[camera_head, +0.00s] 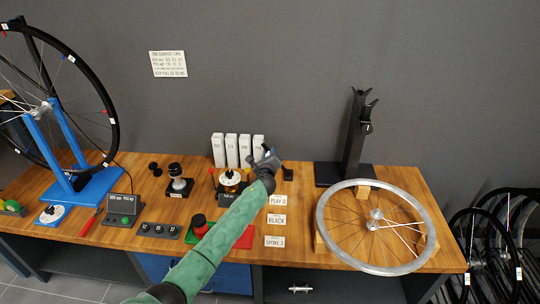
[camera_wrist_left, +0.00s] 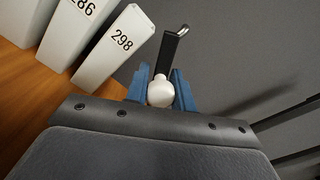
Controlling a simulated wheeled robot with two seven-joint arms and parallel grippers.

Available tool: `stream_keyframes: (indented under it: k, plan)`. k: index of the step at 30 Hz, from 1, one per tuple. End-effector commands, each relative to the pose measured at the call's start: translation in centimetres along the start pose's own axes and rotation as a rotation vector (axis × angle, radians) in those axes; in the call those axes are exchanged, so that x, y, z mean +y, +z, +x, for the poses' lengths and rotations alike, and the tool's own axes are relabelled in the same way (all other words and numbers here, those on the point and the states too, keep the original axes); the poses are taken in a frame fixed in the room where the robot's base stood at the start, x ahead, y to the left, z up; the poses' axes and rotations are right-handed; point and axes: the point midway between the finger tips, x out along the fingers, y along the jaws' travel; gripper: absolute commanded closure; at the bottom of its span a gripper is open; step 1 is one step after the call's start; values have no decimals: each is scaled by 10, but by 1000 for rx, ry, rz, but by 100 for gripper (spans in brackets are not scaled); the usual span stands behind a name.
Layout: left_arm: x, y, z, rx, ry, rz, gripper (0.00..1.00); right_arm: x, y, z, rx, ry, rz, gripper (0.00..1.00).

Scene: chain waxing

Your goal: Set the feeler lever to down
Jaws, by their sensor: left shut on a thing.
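My left gripper (camera_head: 266,156) reaches over the back of the bench, just right of the white boxes. In the left wrist view its blue fingers (camera_wrist_left: 160,90) are shut on a round white knob (camera_wrist_left: 160,94). A dark bar, seemingly the feeler lever (camera_wrist_left: 169,52), shows just beyond the knob and ends in a bent metal tip. The gripper hides the knob and bar in the head view. A small black block (camera_head: 288,174) stands beside the gripper there; I cannot tell if it belongs to the lever. My right gripper is not in view.
Several white numbered boxes (camera_head: 231,151) stand close left of the gripper. A gauge with a white dial (camera_head: 230,178) is near my forearm. White label cards (camera_head: 276,220) lie to the right. A spoked wheel (camera_head: 375,226) and black stand (camera_head: 353,145) occupy the right side.

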Motion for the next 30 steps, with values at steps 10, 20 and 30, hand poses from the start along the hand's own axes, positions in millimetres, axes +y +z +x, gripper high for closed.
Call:
stream_keyframes:
  k: [10, 20, 30]
  plan:
    - [0, 1, 0, -1, 0, 1, 54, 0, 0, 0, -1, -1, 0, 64]
    - [0, 0, -2, 0, 0, 1, 54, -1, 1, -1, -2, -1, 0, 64]
    - [1, 0, -47, -1, 0, 2, 54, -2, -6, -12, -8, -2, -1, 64]
